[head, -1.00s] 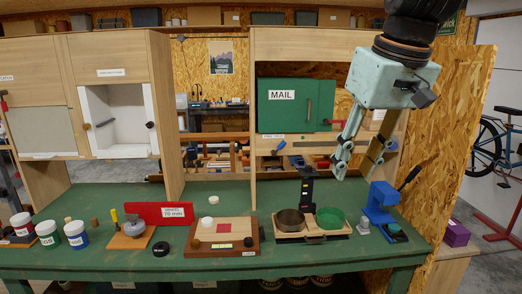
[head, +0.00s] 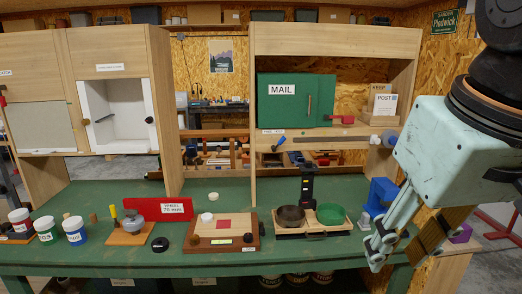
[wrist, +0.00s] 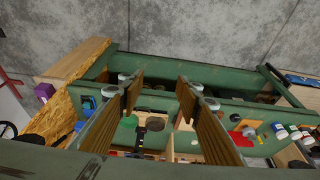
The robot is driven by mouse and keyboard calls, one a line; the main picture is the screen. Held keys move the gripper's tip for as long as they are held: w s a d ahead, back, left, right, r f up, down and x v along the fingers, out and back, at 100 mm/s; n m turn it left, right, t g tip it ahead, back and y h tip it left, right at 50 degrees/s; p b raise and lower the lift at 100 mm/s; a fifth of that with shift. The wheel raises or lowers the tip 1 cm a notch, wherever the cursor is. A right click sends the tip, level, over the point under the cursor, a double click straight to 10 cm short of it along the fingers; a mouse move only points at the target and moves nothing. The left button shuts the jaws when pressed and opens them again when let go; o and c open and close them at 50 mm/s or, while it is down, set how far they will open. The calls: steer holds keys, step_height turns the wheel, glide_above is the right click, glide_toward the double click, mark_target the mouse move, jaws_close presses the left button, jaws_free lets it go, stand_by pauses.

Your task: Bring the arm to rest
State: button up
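My gripper (head: 397,258) hangs at the right side of the head view, in front of the bench's right end. Its two fingers point down and stand apart, with nothing between them. In the wrist view my gripper (wrist: 157,92) also shows as two separate brown-padded fingers, with the green bench beyond them. My arm comes in from the top right corner of the head view and hides part of the bench's right end. The green workbench (head: 235,185) stands below and to the left of my gripper.
A blue press (head: 382,195) stands close behind my gripper. A balance with a dark pan (head: 291,216) and a green pan (head: 331,214) is to its left. A wooden board (head: 208,232) and jars (head: 75,230) sit further left. A purple box (head: 461,233) shows behind the gripper.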

steer(key=s+f, duration=0.5)
steer(key=s, duration=0.2)
steer(key=shift+s+d+m+b, duration=0.25)
steer(key=shift+s+m+b, duration=0.05)
steer(key=shift+m+b, duration=0.1)
